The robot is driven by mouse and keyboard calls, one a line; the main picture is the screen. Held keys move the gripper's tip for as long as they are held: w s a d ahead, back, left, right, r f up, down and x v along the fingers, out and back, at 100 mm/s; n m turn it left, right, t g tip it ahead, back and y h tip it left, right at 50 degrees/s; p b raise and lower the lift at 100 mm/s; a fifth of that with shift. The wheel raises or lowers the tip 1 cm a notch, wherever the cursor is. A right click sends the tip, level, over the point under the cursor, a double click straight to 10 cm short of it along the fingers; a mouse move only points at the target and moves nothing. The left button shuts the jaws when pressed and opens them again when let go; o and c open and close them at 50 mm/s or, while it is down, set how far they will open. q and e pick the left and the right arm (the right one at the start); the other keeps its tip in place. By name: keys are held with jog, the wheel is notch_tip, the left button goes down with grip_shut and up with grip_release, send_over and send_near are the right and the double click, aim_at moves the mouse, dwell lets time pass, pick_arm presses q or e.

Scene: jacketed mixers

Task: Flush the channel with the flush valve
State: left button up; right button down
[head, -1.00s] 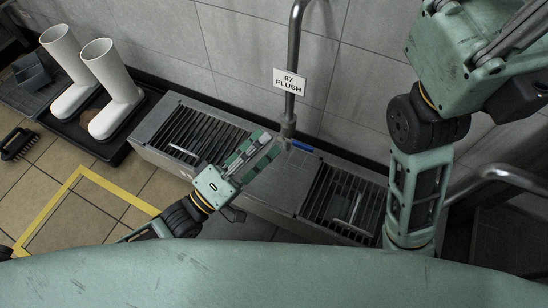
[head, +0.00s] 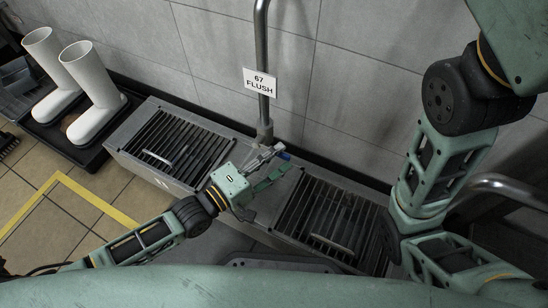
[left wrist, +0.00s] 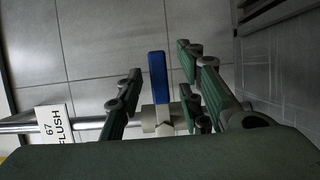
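The flush valve is at the foot of a vertical grey pipe (head: 261,60) that bears a "67 FLUSH" sign (head: 260,82). Its blue lever (head: 284,155) shows just beyond my left gripper (head: 268,168). In the left wrist view the lever (left wrist: 158,78) stands between the spread green fingers, with visible gaps on both sides. The grey valve body (left wrist: 156,120) is partly hidden behind the fingers. My left gripper is open and holds nothing. My right arm is at the right of the head view; its gripper is out of view.
The grated channel (head: 180,145) runs along the tiled wall, with a second grate (head: 325,215) to the right. White boots (head: 95,95) stand in a black tray at the left. A bent metal pipe (head: 510,186) is at the right. Yellow floor tape (head: 95,197) marks open floor.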

pick_arm(q)
grip_shut()
dwell(0.6)
